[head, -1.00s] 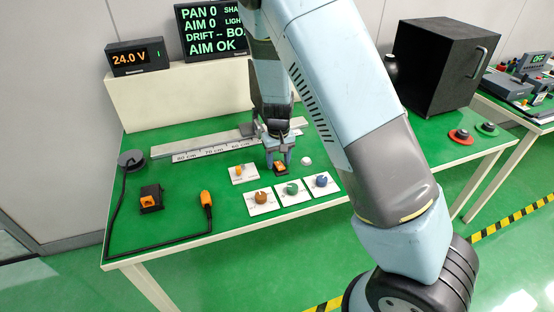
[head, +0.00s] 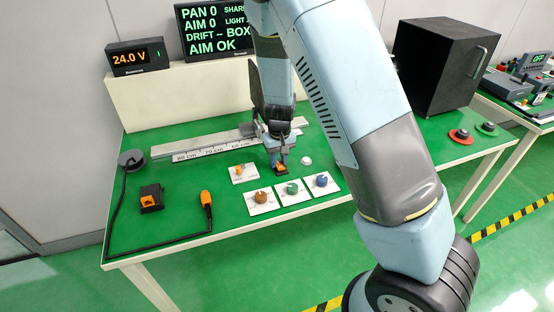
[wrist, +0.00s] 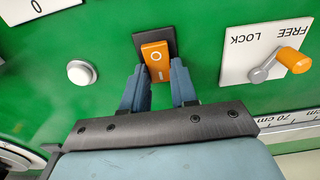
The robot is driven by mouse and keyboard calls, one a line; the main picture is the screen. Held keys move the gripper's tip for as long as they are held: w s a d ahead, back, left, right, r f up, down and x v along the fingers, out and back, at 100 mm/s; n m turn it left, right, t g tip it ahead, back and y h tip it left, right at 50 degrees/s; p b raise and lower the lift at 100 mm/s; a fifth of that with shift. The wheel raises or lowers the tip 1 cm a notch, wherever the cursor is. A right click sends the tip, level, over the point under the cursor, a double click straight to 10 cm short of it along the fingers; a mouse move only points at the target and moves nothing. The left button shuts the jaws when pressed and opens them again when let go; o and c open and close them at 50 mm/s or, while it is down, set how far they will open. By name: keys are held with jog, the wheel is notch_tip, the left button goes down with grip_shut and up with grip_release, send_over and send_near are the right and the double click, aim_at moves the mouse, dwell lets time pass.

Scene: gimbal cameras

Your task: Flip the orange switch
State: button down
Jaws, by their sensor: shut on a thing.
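The orange switch (wrist: 156,58) is a rocker marked O and I on a black base (wrist: 140,43), with its O end near the base's far side in the wrist view. It also shows small in the head view (head: 281,167), partly covered by my gripper (head: 278,158). In the wrist view, my gripper's blue fingers (wrist: 158,78) stand on either side of the rocker. They are shut on it, near its I end.
An orange FREE/LOCK lever (wrist: 293,60) on a white plate is close on one side, a white dome button (wrist: 81,72) on the other. Several knobs, such as the blue one (head: 321,180), stand in front. An orange plug (head: 206,198) and its cable lie left.

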jog(key=shift+s+d+t+y, duration=0.1)
jog(key=shift+s+t+y, duration=0.2)
jog(key=shift+t, duration=0.6)
jog(key=shift+s+t, duration=0.15)
jog(key=shift+t, duration=0.55)
jog(key=c, duration=0.9)
grip_release()
jog(key=shift+r, duration=0.25)
jog(key=shift+v, duration=6.65)
jog(key=shift+d, duration=0.2)
